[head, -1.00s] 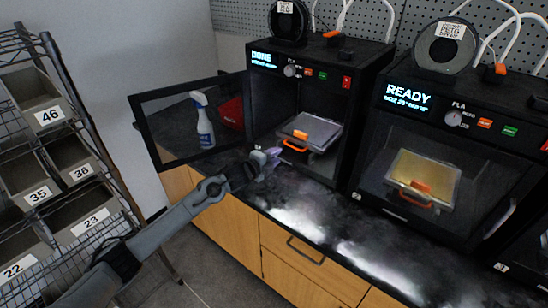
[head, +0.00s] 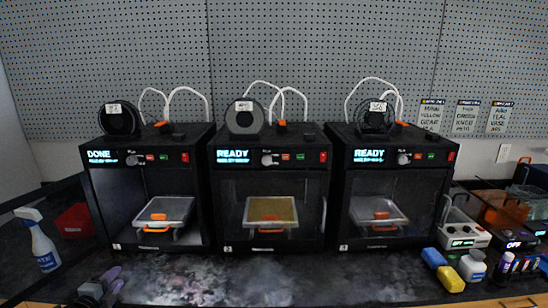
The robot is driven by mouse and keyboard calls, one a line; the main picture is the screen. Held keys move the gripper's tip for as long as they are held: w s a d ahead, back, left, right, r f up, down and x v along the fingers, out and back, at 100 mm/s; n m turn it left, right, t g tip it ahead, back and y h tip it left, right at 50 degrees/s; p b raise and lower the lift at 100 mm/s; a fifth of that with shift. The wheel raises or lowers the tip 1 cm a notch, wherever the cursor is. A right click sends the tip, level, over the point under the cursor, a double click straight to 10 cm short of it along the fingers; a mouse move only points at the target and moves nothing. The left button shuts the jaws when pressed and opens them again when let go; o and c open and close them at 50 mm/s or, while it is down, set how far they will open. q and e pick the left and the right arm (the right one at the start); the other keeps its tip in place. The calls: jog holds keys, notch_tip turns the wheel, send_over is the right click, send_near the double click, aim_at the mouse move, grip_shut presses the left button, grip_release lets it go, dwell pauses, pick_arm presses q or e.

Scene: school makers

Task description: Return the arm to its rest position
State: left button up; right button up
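My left gripper (head: 113,280) shows small at the bottom left of the head view, low over the front of the dark counter. Its fingers look purplish, and I cannot tell whether they are apart. I see nothing clearly held in it. It is in front and to the left of the leftmost printer (head: 150,143), whose display reads DONE. That printer's door stands open to the left. A build plate (head: 178,208) with an orange part (head: 158,217) sits inside it. My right gripper is not in view.
Two more printers, one in the middle (head: 283,155) and one at the right (head: 410,157), read READY. A spray bottle (head: 40,243) and a red bin (head: 75,221) are at the left. Several small items, including a white jar (head: 472,265), crowd the right. The counter's middle front is clear.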

pick_arm(q)
jog(key=s+d+f+g+h+p, duration=0.1)
jog(key=s+d+f+g+p, duration=0.1)
jog(key=s+d+f, duration=0.65)
jog(key=s+d+f+g+h+p, duration=0.1)
jog(key=s+d+f, duration=0.45)
jog(key=f, duration=0.55)
jog(key=s+d+r+n+g+p, duration=0.2)
jog(key=s+d+n+g, duration=0.15)
jog(key=s+d, duration=0.5)
jog(key=s+d+r+n+g+p, duration=0.15)
jog(key=s+d+n, duration=0.4)
jog(key=s, duration=0.65)
jog(key=s+r+n+g+p, duration=0.2)
jog(key=s+r+n+g, duration=0.2)
jog(key=s+r+n, duration=0.3)
notch_tip(320, 180, up, 37)
jog(key=p, duration=3.6)
jog(key=shift+s+a+r+m+y, duration=0.15)
jog(key=shift+s+a+m+y, duration=0.2)
jog(key=shift+a+m+y, duration=0.1)
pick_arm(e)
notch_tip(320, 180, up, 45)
